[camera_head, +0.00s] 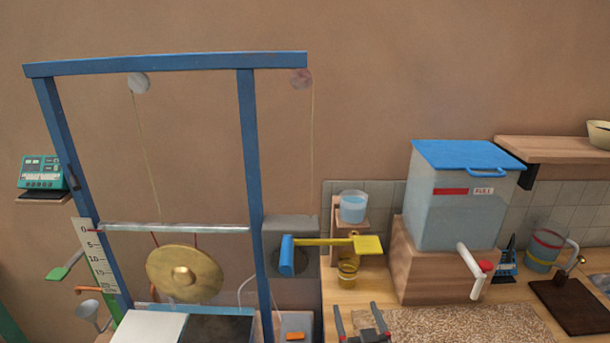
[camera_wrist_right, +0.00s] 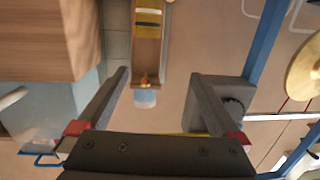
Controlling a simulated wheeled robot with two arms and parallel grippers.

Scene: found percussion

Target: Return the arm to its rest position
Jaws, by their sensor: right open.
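My right gripper (camera_head: 356,307) shows at the bottom of the head view, in front of the wooden counter. Its two dark fingers are apart and point upward in the picture, with nothing seen between them. In the right wrist view the gripper (camera_wrist_right: 160,76) also has its fingers spread, with red parts near their bases, and holds nothing. The clear cup of water (camera_wrist_right: 145,97) appears beyond the gap between the fingers, apart from them. Most of my right arm is out of the head view. My left gripper does not show.
A blue frame (camera_head: 249,150) carries a brass gong (camera_head: 184,273). A yellow lever with a square paddle (camera_head: 368,245) extends from it over a yellow cup (camera_head: 348,273). A water tank (camera_head: 462,205) with a white tap stands on a wooden block (camera_head: 425,270). A speckled mat (camera_head: 470,325) covers the counter front.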

